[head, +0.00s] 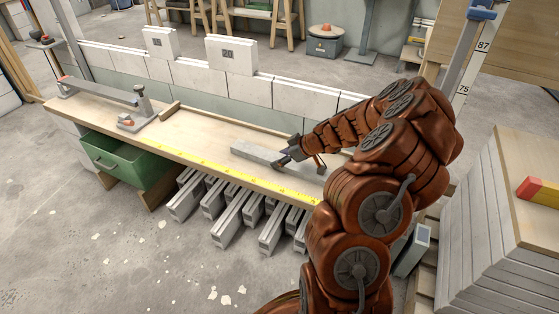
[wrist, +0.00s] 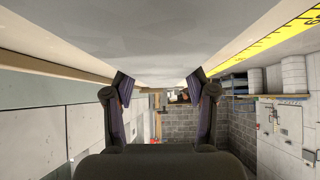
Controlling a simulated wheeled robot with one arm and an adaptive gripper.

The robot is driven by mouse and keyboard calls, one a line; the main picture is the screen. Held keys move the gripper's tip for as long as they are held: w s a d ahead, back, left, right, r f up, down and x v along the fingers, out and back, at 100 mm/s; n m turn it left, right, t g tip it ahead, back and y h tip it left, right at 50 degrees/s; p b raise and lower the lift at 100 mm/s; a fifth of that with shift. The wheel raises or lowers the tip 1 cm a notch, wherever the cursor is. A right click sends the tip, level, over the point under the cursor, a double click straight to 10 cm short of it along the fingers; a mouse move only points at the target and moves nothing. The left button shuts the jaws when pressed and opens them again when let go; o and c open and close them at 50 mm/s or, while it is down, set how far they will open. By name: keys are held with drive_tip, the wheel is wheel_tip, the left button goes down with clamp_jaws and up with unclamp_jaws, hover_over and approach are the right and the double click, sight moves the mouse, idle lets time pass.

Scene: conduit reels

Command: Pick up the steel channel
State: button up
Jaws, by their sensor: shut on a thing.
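The steel channel (head: 258,156) is a long pale grey bar lying lengthwise along the wooden bench. My gripper (head: 287,157) is at its right part in the head view, with the fingers closed on it. In the wrist view the channel (wrist: 160,38) fills the upper middle as a broad grey surface. My gripper (wrist: 158,82) shows there with one dark finger on each side, at the channel's edges. The channel's right end is partly hidden behind my gripper and arm in the head view. I cannot tell whether it touches the bench top.
The bench (head: 190,137) has a yellow measuring tape (head: 212,170) along its front edge. A clamp stand (head: 138,112) and a long grey bar (head: 98,90) are at its left. White blocks (head: 198,78) line the back. A green drawer (head: 125,160) stands open below.

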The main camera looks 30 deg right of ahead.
clamp_jaws()
